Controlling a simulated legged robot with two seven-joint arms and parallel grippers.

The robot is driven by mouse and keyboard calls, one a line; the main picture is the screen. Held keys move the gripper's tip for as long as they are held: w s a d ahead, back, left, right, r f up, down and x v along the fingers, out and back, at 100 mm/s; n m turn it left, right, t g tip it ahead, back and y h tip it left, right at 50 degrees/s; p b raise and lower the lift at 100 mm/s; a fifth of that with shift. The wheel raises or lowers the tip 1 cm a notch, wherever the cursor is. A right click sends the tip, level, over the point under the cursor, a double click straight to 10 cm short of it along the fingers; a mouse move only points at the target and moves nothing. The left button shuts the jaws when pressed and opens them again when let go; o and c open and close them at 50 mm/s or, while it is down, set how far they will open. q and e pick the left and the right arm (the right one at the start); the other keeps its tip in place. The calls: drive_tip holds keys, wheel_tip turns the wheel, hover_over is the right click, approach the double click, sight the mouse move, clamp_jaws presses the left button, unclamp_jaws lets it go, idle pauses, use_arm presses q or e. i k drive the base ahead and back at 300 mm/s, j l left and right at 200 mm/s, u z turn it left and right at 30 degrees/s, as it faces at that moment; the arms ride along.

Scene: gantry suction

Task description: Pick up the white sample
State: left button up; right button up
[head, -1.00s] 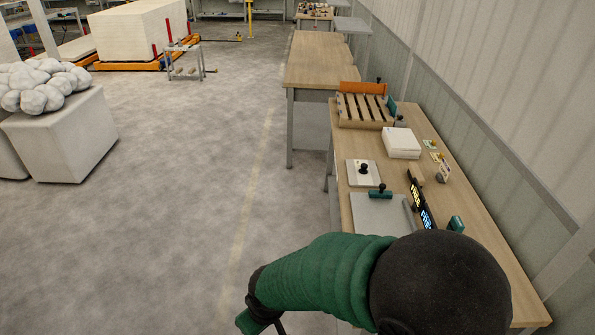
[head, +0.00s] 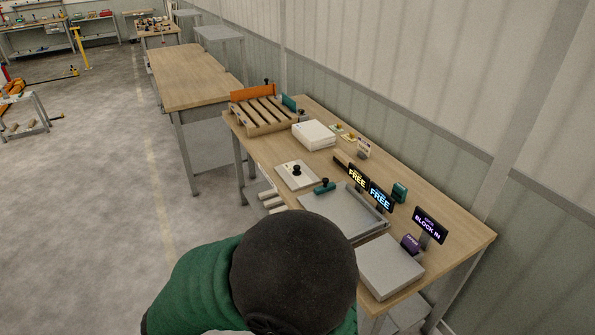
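A white block-like stack (head: 314,134) lies on the wooden workbench (head: 408,190), in front of the slatted wooden rack. A flat pale plate with a black knob (head: 297,174) lies nearer, at the bench's left edge. I cannot tell for sure which of these is the white sample. Neither of my grippers shows, and nothing is seen touching the white things.
A slatted rack (head: 264,112) with an orange back stands at the bench's far end. A grey plate (head: 341,212), small lit signs (head: 381,199), a grey box (head: 390,266) and a purple item (head: 410,243) stand nearer. Another table (head: 196,77) is behind.

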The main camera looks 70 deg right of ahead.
sight(296, 174)
drive_tip(key=i+l+z, duration=0.15)
drive_tip(key=i+z, duration=0.6)
drive_tip(key=z, duration=0.15)
drive_tip(key=i+z, duration=0.45)
drive_tip(key=i+l+z, duration=0.35)
drive_tip(key=i+z, duration=0.35)
drive_tip(key=i, duration=0.25)
drive_tip(key=i+z, duration=0.4)
drive_tip(key=i+l, duration=0.2)
drive_tip(key=i+z, duration=0.05)
